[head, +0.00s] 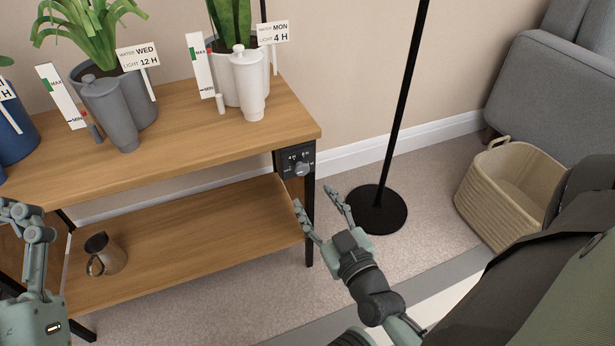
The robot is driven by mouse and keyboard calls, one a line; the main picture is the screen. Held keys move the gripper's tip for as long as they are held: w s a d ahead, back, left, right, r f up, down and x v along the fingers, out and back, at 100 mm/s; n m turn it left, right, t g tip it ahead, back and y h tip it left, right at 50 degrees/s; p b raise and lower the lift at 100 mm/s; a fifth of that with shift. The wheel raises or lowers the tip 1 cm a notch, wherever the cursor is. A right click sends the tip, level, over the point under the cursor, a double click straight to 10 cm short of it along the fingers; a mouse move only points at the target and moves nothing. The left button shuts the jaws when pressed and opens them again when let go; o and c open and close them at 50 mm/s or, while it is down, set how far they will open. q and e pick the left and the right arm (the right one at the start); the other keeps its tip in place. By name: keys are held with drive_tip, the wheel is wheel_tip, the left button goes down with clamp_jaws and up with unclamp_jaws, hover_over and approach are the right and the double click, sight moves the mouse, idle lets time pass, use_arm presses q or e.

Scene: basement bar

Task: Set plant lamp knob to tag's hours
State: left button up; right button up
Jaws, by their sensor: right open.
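The knob (302,169) is a small grey dial on a dark panel (284,160) at the right end of the wooden plant table. Small white marks sit above it; I can make out a 4, but not its exact setting. One tag (273,34) reads WATER MON, LIGHT 4 H, in the white pot at right. Another tag (138,57) reads WATER WED, LIGHT 12 H, in the grey pot. A third tag (8,105) is cut off at the left edge. My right gripper (316,197) is open and empty, just below the knob. My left gripper (22,222) is at the left edge, partly cut off.
White and grey bottle-shaped vessels stand before the pots. A black pole rises from a round base (378,210) right of the table. A woven basket (500,190) and grey sofa (560,85) stand farther right.

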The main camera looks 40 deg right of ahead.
sight(304, 172)
drive_tip(key=shift+h, duration=0.4)
drive_tip(key=x, duration=0.6)
drive_tip(key=shift+d+r, duration=0.3)
drive_tip(key=shift+r, duration=0.1)
use_arm(q)
drive_tip(key=shift+s+a+r+t, duration=0.2)
drive_tip(key=shift+s+r+t, duration=0.25)
drive_tip(key=shift+r, duration=0.15)
drive_tip(key=shift+s+a+r+t, duration=0.15)
drive_tip(key=shift+s+r+t, duration=0.3)
drive_tip(key=shift+r, duration=0.15)
use_arm(e)
drive_tip(key=shift+w+d, duration=0.2)
drive_tip(key=shift+w, duration=0.5)
clamp_jaws()
use_arm(q)
drive_tip(key=shift+w+h, duration=0.1)
drive_tip(key=shift+h, duration=0.2)
use_arm(e)
drive_tip(key=shift+m, duration=0.3)
